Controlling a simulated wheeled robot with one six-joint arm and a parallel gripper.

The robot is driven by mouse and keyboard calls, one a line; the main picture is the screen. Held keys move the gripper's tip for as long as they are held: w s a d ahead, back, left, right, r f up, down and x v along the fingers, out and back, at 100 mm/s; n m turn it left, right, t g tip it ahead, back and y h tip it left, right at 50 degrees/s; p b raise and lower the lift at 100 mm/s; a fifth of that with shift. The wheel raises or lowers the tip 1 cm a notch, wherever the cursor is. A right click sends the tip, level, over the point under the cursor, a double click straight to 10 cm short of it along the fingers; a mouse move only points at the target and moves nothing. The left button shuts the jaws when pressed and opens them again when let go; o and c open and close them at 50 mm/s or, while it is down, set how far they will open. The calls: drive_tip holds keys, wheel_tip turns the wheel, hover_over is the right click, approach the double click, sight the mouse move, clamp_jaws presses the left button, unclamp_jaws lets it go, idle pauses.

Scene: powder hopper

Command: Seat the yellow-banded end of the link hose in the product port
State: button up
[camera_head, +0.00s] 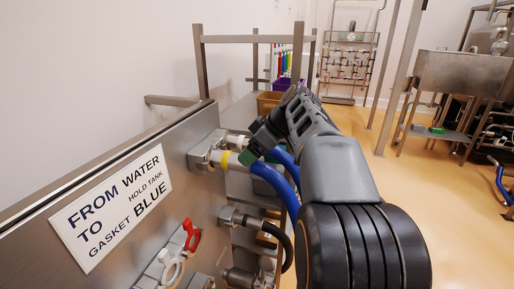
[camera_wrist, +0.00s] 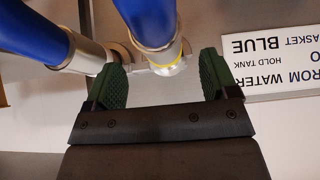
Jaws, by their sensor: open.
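The yellow-banded end (camera_head: 225,160) of the blue link hose (camera_head: 270,178) is at a metal fitting (camera_head: 203,155) on the steel panel, and appears lined up with it. Whether it is fully seated I cannot tell. In the wrist view the banded metal end (camera_wrist: 168,60) lies between and beyond my green fingertips, with blue hose (camera_wrist: 150,20) behind it. My gripper (camera_wrist: 160,80) is open, with a gap on both sides of the hose end. In the head view my gripper (camera_head: 250,150) is beside the hose end, partly hiding the fittings.
A second blue hose with a metal collar (camera_wrist: 88,56) is close to the left finger. The sign (camera_head: 112,205) is on the panel (camera_head: 40,250). Below are a black hose (camera_head: 272,228) and a red-handled valve (camera_head: 191,235). Open floor (camera_head: 400,200) lies right.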

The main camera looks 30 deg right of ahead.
sight(230, 161)
drive_tip(key=shift+b+x, duration=1.65)
drive_tip(key=shift+x, duration=1.45)
drive_tip(key=shift+f, duration=0.2)
drive_tip(key=c, duration=1.2)
drive_tip(key=shift+r, duration=0.3)
drive_tip(key=shift+c, duration=0.2)
